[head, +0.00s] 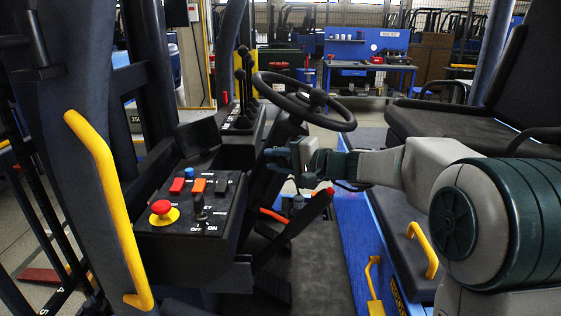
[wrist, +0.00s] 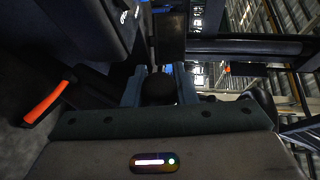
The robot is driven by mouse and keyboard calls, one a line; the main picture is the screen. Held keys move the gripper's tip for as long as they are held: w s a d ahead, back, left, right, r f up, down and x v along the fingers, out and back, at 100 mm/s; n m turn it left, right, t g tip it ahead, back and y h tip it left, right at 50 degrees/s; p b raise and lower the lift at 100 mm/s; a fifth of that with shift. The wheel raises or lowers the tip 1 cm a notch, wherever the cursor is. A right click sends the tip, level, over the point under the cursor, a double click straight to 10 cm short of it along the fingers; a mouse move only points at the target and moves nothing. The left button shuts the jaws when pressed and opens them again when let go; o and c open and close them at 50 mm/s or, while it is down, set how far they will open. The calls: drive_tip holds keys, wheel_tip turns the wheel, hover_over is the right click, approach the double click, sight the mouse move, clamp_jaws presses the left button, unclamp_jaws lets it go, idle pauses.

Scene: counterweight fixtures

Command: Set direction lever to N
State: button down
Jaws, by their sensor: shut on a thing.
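My gripper (head: 277,160) reaches in from the right, beside the steering column just under the steering wheel (head: 305,100). In the wrist view my gripper (wrist: 158,88) has its two bluish fingers on either side of a dark rounded knob, the direction lever (wrist: 158,90) by its place at the column. The fingers are shut on this knob. In the head view the lever is mostly hidden by the gripper and the dark column. No F, N or R marking is readable, so I cannot tell the lever's position.
A console (head: 192,205) with a red stop button (head: 161,208), switches and a key stands left of the gripper. A red-tipped lever (head: 300,226) slants up just below it. The seat (head: 455,130) is at the right, and a yellow grab handle (head: 108,200) at the left.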

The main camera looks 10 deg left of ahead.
drive_tip(key=c, duration=1.2)
unclamp_jaws()
drive_tip(key=shift+o, duration=0.2)
drive_tip(key=b+v, duration=0.3)
drive_tip(key=v, duration=1.1)
drive_tip(key=shift+a+r, duration=0.1)
drive_tip(key=shift+r, duration=0.05)
